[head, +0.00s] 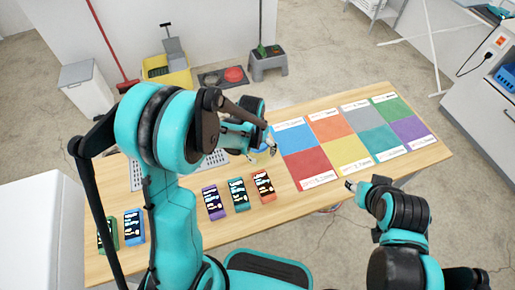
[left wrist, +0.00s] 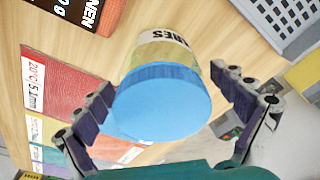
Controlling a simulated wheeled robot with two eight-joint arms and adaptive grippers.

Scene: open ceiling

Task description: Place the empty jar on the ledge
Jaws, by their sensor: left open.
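A jar with a blue lid (left wrist: 162,105) and a pale label with dark letters sits between the spread fingers of my left gripper (left wrist: 165,115) in the left wrist view. I see space between the jar and the fingers. In the head view my left gripper (head: 262,143) is over the wooden table, left of the coloured squares, and my arm hides much of that area. I cannot tell whether the jar is empty. My right gripper (head: 351,186) is near the table's front right edge; its fingers are too small to read. I cannot pick out a ledge with certainty.
The wooden table (head: 420,169) carries coloured squares (head: 348,150) and several small coloured boxes (head: 237,194). A grey perforated tray (head: 137,176) is partly behind my left arm.

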